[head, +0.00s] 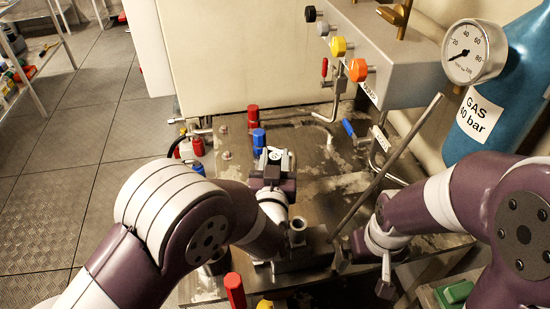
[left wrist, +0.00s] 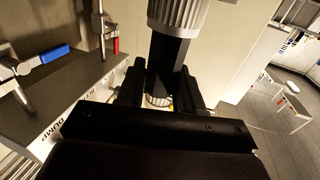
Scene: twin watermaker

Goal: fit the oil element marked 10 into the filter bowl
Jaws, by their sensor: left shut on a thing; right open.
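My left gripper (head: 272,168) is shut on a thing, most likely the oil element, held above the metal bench. In the head view, a small pale round face shows at the gripper; I cannot read a 10. A small open metal cup (head: 297,228), possibly the filter bowl, stands nearer, beside my left wrist. My right gripper (head: 363,268) is open and empty, right of the cup.
A long grey rod (head: 390,168) slants between the arms. A manifold with coloured knobs (head: 339,46), a gauge (head: 474,52) and a blue gas bottle (head: 505,95) are at right.

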